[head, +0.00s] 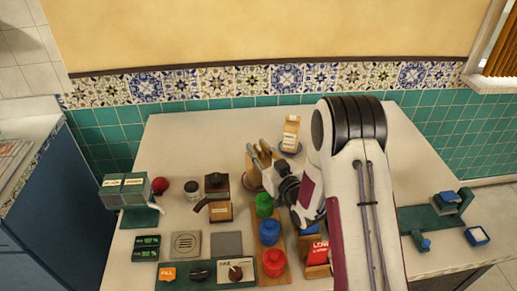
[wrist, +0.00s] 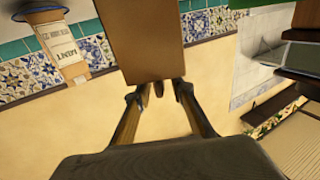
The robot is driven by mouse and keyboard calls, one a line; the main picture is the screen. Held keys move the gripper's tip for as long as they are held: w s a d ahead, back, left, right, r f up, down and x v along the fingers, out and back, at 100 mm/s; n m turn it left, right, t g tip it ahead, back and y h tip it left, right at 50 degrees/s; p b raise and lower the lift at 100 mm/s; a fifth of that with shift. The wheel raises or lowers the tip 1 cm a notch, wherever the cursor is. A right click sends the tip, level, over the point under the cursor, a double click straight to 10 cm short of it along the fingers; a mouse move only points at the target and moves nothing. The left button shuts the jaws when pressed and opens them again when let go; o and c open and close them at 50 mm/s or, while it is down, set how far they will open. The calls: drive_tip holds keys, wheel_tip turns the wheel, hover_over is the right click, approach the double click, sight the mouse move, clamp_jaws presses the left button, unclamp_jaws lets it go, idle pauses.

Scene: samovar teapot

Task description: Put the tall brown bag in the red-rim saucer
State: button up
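The tall brown bag (head: 253,170) stands roughly upright near the middle of the table, partly covered by my gripper in the head view. In the wrist view its plain brown side (wrist: 143,40) fills the top centre. A dark-rimmed edge, perhaps the red-rim saucer, shows at its base, but I cannot tell its colour. My gripper (wrist: 157,95) has its fingers spread, with bare wall between them. The fingertips are at the bag's near end, not clearly closed on its sides. In the head view the gripper (head: 264,152) is at the bag's upper part.
A pale labelled bag (head: 291,130) stands on a blue-rim saucer behind to the right. A brown grinder (head: 217,195) is to the left. The table's back left is clear.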

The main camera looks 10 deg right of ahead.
drive_tip(key=shift+r, duration=0.1)
drive_tip(key=shift+r, duration=0.55)
drive_tip(key=v, duration=1.2)
idle(0.6)
drive_tip(key=s+d+r+m+g+h, duration=0.2)
drive_tip(key=s+d+r+g+h, duration=0.45)
drive_tip(key=s+r, duration=0.45)
drive_tip(key=s+a+r+m+g, duration=0.1)
drive_tip(key=s+g, duration=0.1)
drive_tip(key=s, duration=0.8)
drive_tip(key=s+a+r+m+g, duration=0.1)
drive_tip(key=s+r+g, duration=0.1)
drive_tip(key=s, duration=0.9)
drive_tip(key=shift+s+r, duration=0.15)
drive_tip(key=shift+s, duration=0.15)
